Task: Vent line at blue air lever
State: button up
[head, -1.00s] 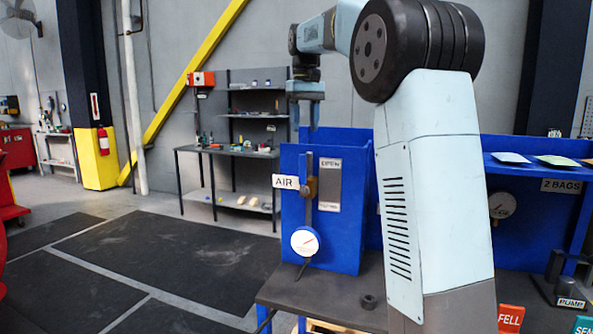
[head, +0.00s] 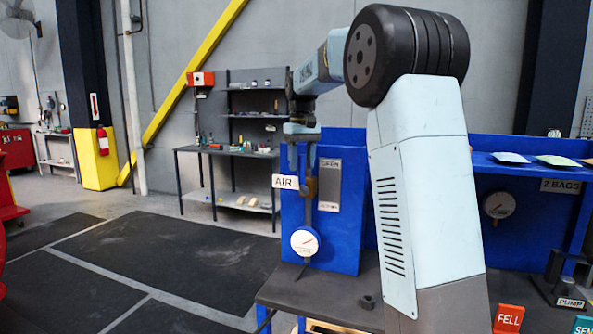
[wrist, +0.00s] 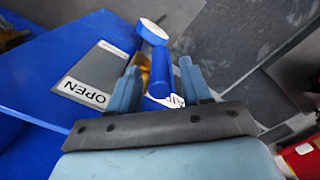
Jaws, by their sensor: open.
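The blue air lever (wrist: 161,74) lies between the two fingers of my gripper (wrist: 160,88) in the wrist view. The gripper is open, with a visible gap on the lever's right side; contact on the left is unclear. In the head view my gripper (head: 301,158) is lowered over the top of the lever, at the front of the blue panel (head: 344,235). The lever is largely hidden there. A brass valve body (head: 311,187) shows below it. The AIR label (head: 285,182) is at its left, the OPEN plate (head: 329,185) at its right.
A white round gauge (head: 305,241) hangs below the valve, close to the lever. The dark bench top (head: 325,294) holds a small dark nut-like part (head: 367,301). A blue shelf (head: 535,166) stands at right. Open floor lies at left.

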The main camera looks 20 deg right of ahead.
aim_at(303, 176)
jog(key=shift+f, duration=1.35)
grip_shut()
